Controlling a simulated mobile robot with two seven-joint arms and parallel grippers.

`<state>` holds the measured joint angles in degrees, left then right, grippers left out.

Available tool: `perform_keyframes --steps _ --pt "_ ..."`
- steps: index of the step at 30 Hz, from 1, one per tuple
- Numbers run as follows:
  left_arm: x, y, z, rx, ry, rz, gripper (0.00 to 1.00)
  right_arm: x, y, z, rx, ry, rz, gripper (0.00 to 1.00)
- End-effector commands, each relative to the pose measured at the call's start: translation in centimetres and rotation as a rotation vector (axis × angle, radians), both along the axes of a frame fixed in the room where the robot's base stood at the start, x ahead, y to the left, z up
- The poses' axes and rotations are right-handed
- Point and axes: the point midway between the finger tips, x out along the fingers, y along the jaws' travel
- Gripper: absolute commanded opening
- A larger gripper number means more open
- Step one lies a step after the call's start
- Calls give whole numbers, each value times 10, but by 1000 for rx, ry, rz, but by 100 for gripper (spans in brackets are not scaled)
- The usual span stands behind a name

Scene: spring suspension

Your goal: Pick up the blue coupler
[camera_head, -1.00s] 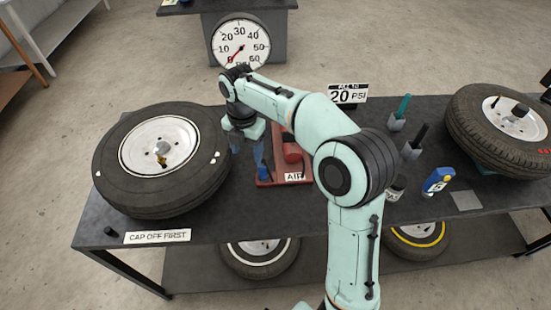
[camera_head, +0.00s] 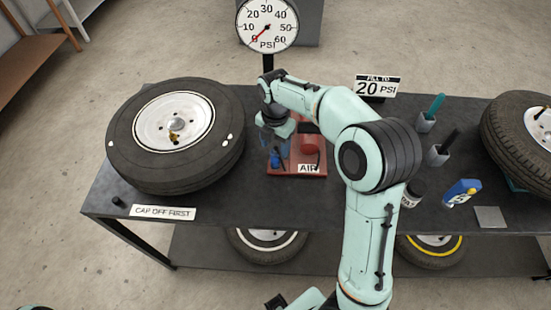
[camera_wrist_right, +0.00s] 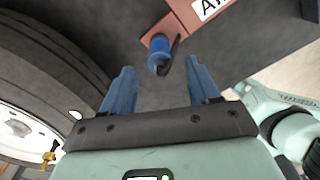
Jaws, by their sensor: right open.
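The blue coupler (camera_head: 276,161) stands at the left front corner of the red AIR unit (camera_head: 318,169) on the dark table. It also shows in the right wrist view (camera_wrist_right: 159,48), just beyond the fingertips and between their lines. My right gripper (camera_head: 276,148) hangs over the coupler, partly covering it in the head view. In the right wrist view its two blue fingers (camera_wrist_right: 159,67) are apart, with nothing between them. A dark hose or lever shows beside the coupler. My left gripper is not in view.
A large tire (camera_head: 119,150) lies on the table, close to the left of my right gripper. The pressure gauge (camera_head: 267,25) stands behind. A small black cap (camera_head: 117,201), a blue device (camera_head: 462,192) and tool holders (camera_head: 426,123) are on the table.

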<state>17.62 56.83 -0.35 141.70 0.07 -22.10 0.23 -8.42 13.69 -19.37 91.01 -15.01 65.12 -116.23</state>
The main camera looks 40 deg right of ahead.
Motion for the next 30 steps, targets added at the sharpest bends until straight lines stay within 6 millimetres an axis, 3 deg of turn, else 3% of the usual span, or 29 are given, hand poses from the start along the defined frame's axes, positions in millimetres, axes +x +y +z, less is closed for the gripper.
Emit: perform_keyframes --steps 10,20,26,30 --pt "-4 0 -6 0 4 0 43 0 0 -46 0 2 1 60" --pt "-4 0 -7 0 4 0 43 0 0 -54 0 -1 1 60" --pt "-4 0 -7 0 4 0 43 0 0 -53 0 -1 0 0" --pt "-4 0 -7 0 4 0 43 0 0 -53 -1 -1 0 0"
